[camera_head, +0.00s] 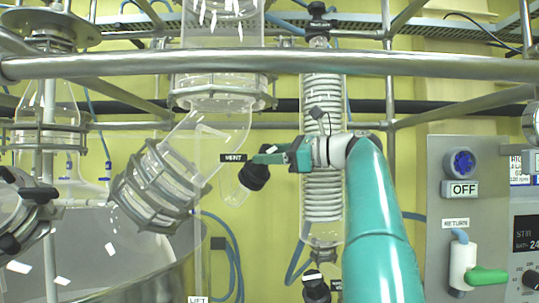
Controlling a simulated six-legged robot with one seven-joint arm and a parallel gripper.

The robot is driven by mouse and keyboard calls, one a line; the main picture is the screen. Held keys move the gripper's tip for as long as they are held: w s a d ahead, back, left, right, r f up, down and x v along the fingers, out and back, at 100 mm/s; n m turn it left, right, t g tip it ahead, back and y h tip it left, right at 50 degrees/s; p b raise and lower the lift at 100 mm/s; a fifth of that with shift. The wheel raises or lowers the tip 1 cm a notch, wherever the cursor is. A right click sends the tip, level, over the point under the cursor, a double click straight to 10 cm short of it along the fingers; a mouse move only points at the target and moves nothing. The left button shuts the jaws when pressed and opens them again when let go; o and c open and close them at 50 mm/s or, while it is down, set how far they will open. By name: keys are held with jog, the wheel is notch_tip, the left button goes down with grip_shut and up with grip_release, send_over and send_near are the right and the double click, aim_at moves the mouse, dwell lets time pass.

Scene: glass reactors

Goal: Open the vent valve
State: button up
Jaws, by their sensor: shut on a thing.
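The vent valve has a black knob (256,176) on a short glass side branch below the large glass elbow. A black label (233,158) reading "VENT" sits just above and left of the knob. My gripper (268,160) reaches in from the right at the end of my teal arm. Its fingers are at the upper edge of the knob and are shut on it. The fingertips are small and partly hidden against the knob and label, so the exact contact is hard to see.
A steel rail (270,64) crosses in front, above my arm. A coiled glass condenser (322,150) stands close behind my gripper. A clamped glass flange (155,187) is left of the valve. At right is a panel (462,220) with an OFF knob and a green-handled RETURN valve (486,277).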

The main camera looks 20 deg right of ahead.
jog(key=shift+n+g+y, duration=0.3)
jog(key=shift+n+g, duration=0.1)
jog(key=shift+n, duration=0.2)
jog(key=o, duration=1)
jog(key=v, duration=0.7)
jog(key=shift+s+d, duration=0.15)
jog(key=shift+d, duration=0.05)
jog(key=shift+r, duration=0.1)
